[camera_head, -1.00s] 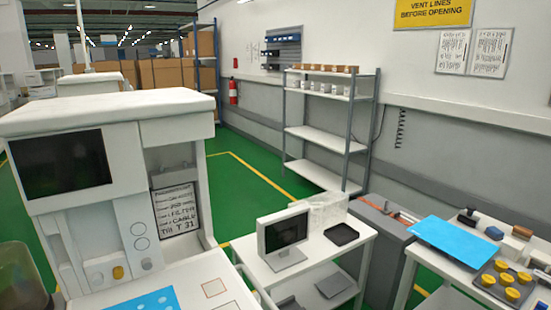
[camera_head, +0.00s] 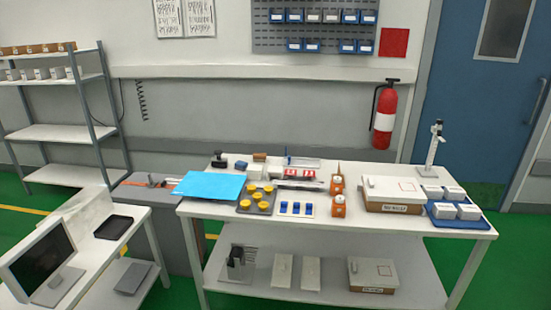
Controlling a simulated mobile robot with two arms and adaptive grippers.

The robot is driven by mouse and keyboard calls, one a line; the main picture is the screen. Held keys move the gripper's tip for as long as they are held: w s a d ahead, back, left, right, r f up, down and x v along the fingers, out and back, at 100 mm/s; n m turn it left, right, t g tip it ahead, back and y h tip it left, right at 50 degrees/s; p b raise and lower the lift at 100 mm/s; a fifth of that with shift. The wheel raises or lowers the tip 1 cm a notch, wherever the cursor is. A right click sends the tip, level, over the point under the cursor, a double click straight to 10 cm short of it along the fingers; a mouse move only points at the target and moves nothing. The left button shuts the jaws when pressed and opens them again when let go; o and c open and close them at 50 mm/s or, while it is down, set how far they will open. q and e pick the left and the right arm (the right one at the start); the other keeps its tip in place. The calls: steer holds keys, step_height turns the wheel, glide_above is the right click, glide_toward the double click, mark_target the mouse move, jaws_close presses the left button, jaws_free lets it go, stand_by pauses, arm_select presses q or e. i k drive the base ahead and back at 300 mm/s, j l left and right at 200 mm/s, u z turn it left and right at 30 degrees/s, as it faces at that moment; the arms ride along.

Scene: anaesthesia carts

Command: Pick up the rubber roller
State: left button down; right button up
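A small black item with an upright grip (camera_head: 219,160) stands at the back left of the white workbench (camera_head: 335,220). It may be the rubber roller, but it is too small to tell for sure. It lies just behind the blue sheet (camera_head: 208,186) and left of a small blue block (camera_head: 241,166). Neither of my grippers is in view.
The bench also holds a dark tray of yellow caps (camera_head: 244,205), orange devices (camera_head: 338,206), a cardboard-sided box (camera_head: 393,208) and a blue tray of white boxes (camera_head: 457,222). A small cart with a monitor (camera_head: 38,262) stands at left. Green floor shows between them.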

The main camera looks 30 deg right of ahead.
mark_target(218, 161)
steer(key=z, duration=0.5)
steer(key=u, duration=1.85)
steer(key=z, duration=1.8)
steer(key=i+l, duration=0.2)
steer(key=i, duration=0.35)
steer(key=i+l, duration=0.15)
steer(key=i, duration=0.4)
steer(key=i+l, duration=0.2)
steer(key=i, duration=0.35)
steer(key=j+u, duration=0.05)
